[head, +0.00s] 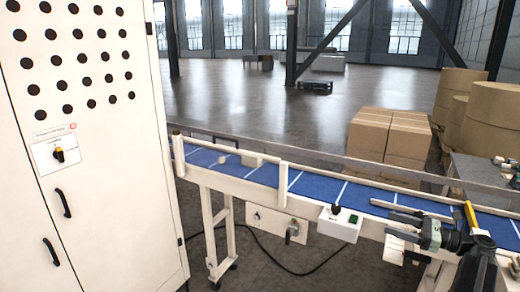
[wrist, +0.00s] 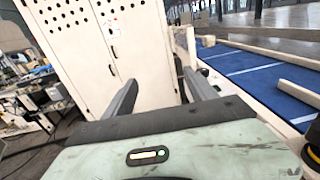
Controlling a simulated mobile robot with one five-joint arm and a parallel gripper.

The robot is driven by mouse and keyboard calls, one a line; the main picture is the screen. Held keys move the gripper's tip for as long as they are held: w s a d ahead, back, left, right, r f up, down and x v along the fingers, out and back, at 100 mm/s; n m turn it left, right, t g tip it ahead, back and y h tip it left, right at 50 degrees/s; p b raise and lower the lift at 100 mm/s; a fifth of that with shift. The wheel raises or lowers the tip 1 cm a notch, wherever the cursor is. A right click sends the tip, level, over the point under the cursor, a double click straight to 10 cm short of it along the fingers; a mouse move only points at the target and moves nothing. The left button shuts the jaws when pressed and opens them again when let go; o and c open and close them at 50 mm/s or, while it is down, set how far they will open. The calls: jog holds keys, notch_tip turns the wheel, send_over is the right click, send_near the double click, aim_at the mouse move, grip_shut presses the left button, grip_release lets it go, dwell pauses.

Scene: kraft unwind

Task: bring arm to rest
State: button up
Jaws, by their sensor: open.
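My gripper (head: 378,217) is at the lower right of the head view, over the near edge of the conveyor with its blue belt (head: 310,185). Its two dark fingers point left and stand apart with nothing between them. In the wrist view the open fingers (wrist: 162,85) point toward a tall white cabinet (wrist: 95,45), with a clear gap between the tips. The cabinet (head: 100,150) fills the left of the head view; it has rows of black holes, dark handles and a rotary switch (head: 59,155).
Cardboard boxes (head: 392,140) and brown rolls (head: 495,115) stand behind. The floor beyond is mostly open.

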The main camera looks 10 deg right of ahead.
jog(key=w+a+f+n+g+y, duration=0.1)
jog(key=w+a+f+n+g, duration=0.2)
jog(key=a, duration=0.8)
jog(key=w+a+n+g+y, duration=0.1)
jog(key=w+a+g, duration=0.3)
jog(key=a, duration=0.8)
jog(key=a+f+n+g+h, duration=0.2)
jog(key=a+f+n, duration=0.15)
jog(key=a, duration=0.55)
jog(key=a+f+n+g+h, duration=0.15)
jog(key=a+f, duration=0.35)
jog(key=a, duration=0.5)
jog(key=s+a+f+n+g+h, duration=0.3)
jog(key=s+a+f+n+h, duration=0.2)
jog(key=s+a+f+n, duration=0.3)
jog(key=d+f+n+t+h, duration=0.1)
jog(key=d+f+n+h, duration=0.3)
jog(key=d+n, duration=0.5)
jog(key=shift+w+d+n+h, duration=0.2)
jog(key=shift+d+n+h, duration=0.1)
jog(key=shift+d+h, duration=1)
